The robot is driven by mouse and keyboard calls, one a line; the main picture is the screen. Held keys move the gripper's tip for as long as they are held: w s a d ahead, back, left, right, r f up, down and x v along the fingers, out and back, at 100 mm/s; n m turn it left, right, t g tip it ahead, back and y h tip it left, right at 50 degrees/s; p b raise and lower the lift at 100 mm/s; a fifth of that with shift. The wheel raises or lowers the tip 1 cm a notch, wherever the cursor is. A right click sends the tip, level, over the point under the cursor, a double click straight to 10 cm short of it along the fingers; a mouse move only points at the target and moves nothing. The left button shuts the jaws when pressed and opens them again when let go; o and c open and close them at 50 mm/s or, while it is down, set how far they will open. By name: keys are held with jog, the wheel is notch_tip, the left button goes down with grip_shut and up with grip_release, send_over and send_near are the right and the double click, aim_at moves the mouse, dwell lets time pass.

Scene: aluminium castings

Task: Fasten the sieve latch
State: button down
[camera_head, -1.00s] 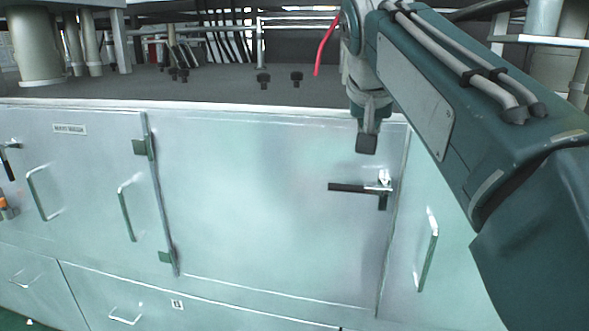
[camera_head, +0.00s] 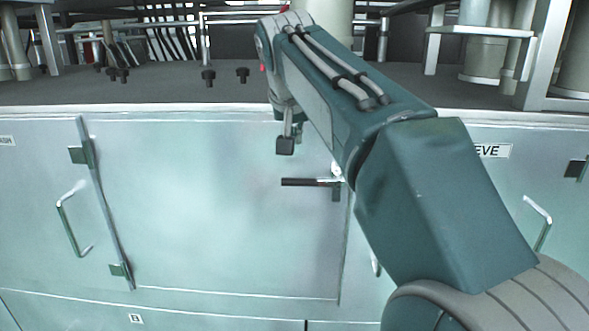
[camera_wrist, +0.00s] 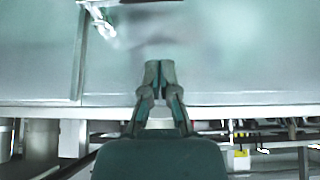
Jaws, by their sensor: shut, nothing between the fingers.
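A latch with a dark bar handle (camera_head: 303,182) and a bright pivot sits at the right edge of the middle cabinet door (camera_head: 200,210). The bar lies level and points left. Its bright mount (camera_wrist: 100,20) shows at the top left of the wrist view. My gripper (camera_head: 285,147) is above the bar in the head view, in front of the door's upper part and apart from the bar. In the wrist view its fingers (camera_wrist: 160,72) are together and empty. A label (camera_head: 491,151) ending in "EVE" is partly hidden by my arm. I cannot tell which door it names.
The worktop edge (camera_head: 190,108) runs above the doors, with dark knobs (camera_head: 208,77) on the top. Door hinges (camera_head: 81,155) are on the left. Bar handles (camera_head: 70,222) (camera_head: 540,222) stick out on both sides.

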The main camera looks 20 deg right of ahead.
send_over(298, 180)
jog(key=f, duration=0.3)
jog(key=w+f, duration=0.1)
jog(key=shift+d+f, duration=0.15)
jog(key=shift+d, duration=0.25)
jog(key=f, duration=0.2)
jog(key=shift+s+a+f, duration=0.3)
jog(key=shift+s+f, duration=0.05)
jog(key=shift+s, duration=0.05)
jog(key=shift+a+f, duration=0.25)
jog(key=shift+f, duration=0.05)
jog(key=shift+d, duration=0.15)
jog(key=shift+d, duration=0.15)
jog(key=shift+f, duration=0.15)
